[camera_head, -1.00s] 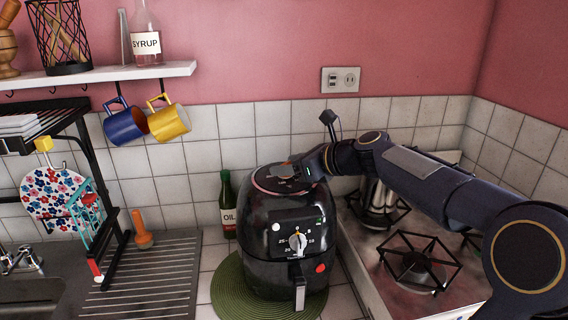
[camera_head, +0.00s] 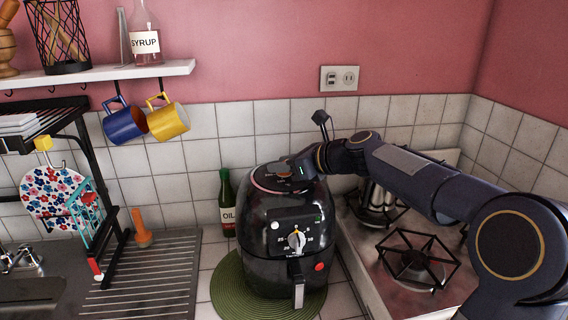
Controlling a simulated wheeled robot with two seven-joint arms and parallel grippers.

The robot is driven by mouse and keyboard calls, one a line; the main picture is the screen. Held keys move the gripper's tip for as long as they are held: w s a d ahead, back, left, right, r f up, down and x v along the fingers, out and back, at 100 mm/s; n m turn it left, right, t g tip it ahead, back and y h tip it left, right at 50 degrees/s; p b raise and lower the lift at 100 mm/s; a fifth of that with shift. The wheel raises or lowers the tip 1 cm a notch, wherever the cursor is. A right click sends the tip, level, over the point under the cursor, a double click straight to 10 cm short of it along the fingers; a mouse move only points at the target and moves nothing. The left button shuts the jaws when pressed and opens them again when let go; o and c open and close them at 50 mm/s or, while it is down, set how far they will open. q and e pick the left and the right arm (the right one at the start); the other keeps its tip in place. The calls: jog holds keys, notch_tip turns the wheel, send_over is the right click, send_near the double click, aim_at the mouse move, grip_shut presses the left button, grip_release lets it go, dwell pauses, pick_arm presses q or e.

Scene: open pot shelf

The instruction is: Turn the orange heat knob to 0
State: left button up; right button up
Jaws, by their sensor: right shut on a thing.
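The black air fryer (camera_head: 262,235) stands upright on a round green mat. The orange heat knob (camera_head: 283,167) sits on its top, partly hidden by my right gripper. My right gripper (camera_head: 291,170) reaches in from the right over the fryer's top and is shut on the orange knob; its fingertips are small and dark here. The setting at the orange knob is too small to read. My left gripper is out of view.
A stove (camera_head: 395,285) with black burner grates lies right of the fryer. An oil bottle (camera_head: 227,205) stands behind it on the left. A blue mug (camera_head: 124,125) and a yellow mug (camera_head: 168,122) hang under the shelf (camera_head: 110,74). The green mat (camera_head: 232,297) shows around the fryer's base.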

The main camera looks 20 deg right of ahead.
jog(key=shift+r+n+g+y+p, duration=0.15)
jog(key=shift+n+g+y+p, duration=0.55)
jog(key=shift+n+y+p, duration=0.15)
jog(key=n+g+y+p, duration=0.3)
jog(key=n+p, duration=0.1)
jog(key=p, duration=0.1)
jog(key=shift+r+g, duration=0.1)
jog(key=shift+g, duration=0.2)
jog(key=shift+f+n+g+y+p, duration=0.2)
jog(key=shift+n+g+y+p, duration=0.35)
jog(key=shift+n+g, duration=1.1)
jog(key=shift+g, duration=0.05)
jog(key=o, duration=1)
jog(key=shift+y, duration=0.3)
